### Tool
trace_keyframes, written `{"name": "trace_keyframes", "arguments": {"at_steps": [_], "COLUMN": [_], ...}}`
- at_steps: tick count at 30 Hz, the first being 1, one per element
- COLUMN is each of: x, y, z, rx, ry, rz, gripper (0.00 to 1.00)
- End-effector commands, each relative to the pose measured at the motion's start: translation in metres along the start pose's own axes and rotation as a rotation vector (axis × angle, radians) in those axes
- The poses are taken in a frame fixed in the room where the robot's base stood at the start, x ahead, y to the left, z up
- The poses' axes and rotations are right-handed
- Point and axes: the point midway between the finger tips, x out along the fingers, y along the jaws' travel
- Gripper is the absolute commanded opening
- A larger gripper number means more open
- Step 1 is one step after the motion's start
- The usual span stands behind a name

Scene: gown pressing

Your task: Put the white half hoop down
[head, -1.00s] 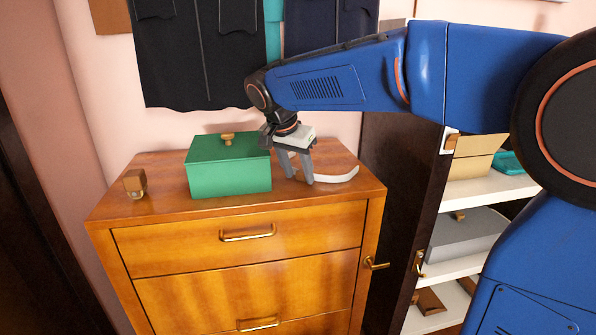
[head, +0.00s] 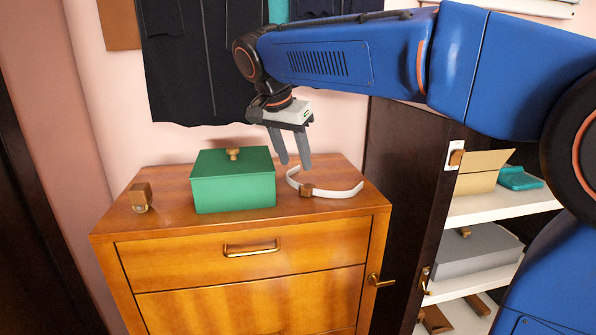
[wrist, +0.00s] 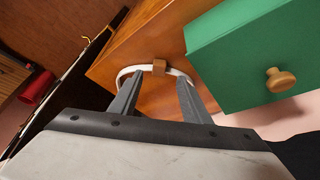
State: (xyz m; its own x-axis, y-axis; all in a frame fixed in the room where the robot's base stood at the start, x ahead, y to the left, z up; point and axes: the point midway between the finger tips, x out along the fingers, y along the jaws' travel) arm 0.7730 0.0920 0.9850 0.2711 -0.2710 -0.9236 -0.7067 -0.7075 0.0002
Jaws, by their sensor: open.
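The white half hoop (head: 341,192) lies on top of the wooden dresser (head: 170,218), right of the green box. It is a curved white band with a small brown block (head: 306,190) on it. My gripper (head: 291,165) is open and empty, above and behind the hoop, apart from it. In the wrist view the hoop (wrist: 177,74) and its brown block (wrist: 159,66) show beyond the open fingers (wrist: 158,98); the fingers cover parts of the band.
A green lidded box (head: 233,182) stands just left of the hoop. A small brown block piece (head: 140,196) sits at the dresser's left. Dark garments (head: 195,65) hang behind. An open cabinet with shelves (head: 500,206) stands at right.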

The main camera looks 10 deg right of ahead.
Motion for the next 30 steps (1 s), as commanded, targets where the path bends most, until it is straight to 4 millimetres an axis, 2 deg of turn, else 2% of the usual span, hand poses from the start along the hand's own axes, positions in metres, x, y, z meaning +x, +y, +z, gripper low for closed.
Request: {"name": "trace_keyframes", "arguments": {"at_steps": [6,11,14,17,23,30], "x": [-0.016,-0.017,-0.014,-0.005,0.026,0.070], "y": [0.000,0.001,0.012,0.037,0.111,0.194], "z": [0.000,0.000,0.000,0.000,0.015,0.052], "rx": [0.000,-0.001,-0.020,-0.067,-0.225,-0.407], "ry": [0.000,-0.001,-0.007,-0.022,-0.058,-0.070], "rz": [0.000,0.000,-0.006,-0.020,-0.076,-0.160], "gripper": [0.43,0.43,0.43,0.43,0.43,0.43]}}
